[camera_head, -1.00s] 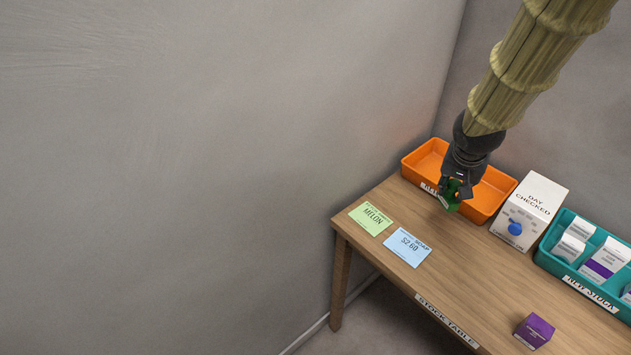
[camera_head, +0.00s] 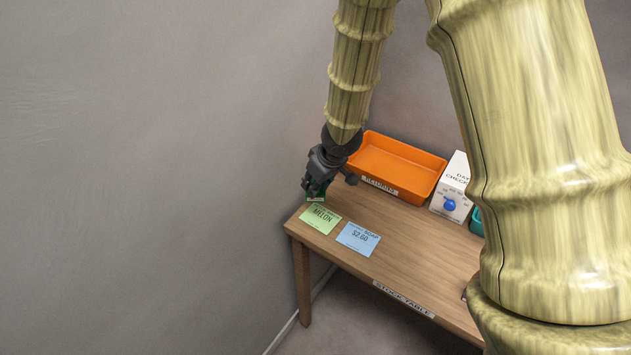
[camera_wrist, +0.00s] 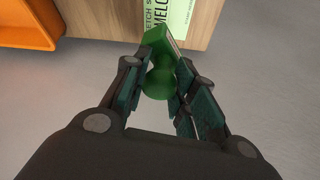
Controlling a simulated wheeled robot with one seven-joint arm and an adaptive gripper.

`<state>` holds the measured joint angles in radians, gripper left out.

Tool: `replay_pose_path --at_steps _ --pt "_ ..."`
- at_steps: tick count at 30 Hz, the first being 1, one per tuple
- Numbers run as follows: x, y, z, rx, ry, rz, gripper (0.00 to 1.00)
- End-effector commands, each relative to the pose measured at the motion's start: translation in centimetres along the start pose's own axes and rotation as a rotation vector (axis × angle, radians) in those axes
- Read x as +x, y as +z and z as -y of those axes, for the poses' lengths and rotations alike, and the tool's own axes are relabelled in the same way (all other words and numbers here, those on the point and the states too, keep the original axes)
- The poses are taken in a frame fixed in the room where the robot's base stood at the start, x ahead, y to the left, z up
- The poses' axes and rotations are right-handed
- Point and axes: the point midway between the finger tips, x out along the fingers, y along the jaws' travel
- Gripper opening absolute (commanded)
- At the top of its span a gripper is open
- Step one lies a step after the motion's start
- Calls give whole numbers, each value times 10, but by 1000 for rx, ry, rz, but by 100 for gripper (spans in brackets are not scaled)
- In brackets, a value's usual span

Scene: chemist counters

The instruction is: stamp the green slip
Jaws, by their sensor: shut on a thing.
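The green slip (camera_head: 320,219), printed MELON, lies flat near the left end of the wooden table; part of it shows in the wrist view (camera_wrist: 180,14). My gripper (camera_head: 315,190) is at the slip's far edge, over the table's back left corner. In the wrist view its fingers (camera_wrist: 165,82) are closed around a green stamp (camera_wrist: 160,78), holding its rounded handle. The stamp's block end points toward the slip and overlaps its edge in that view. I cannot tell whether the block touches the slip or table.
A blue slip (camera_head: 358,238), printed SOAP, lies right of the green one. An orange tray (camera_head: 385,188) labelled RETURNS stands behind. A white day-checked box (camera_head: 452,187) with a blue knob is farther right, beside a partly hidden teal bin (camera_head: 476,222). Bare wood (camera_head: 415,255) lies in front.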

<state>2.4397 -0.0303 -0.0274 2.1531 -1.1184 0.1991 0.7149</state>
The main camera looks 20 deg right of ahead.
Motion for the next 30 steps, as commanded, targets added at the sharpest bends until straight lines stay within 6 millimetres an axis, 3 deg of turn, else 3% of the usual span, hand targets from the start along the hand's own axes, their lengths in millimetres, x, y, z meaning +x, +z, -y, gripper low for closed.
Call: replay_pose_path --at_steps 7,17,30 --pt "4 15 7 -149 -85 -5 12" --pt "17 21 8 -159 -90 -6 12" --pt "49 34 9 -159 -89 -6 12"
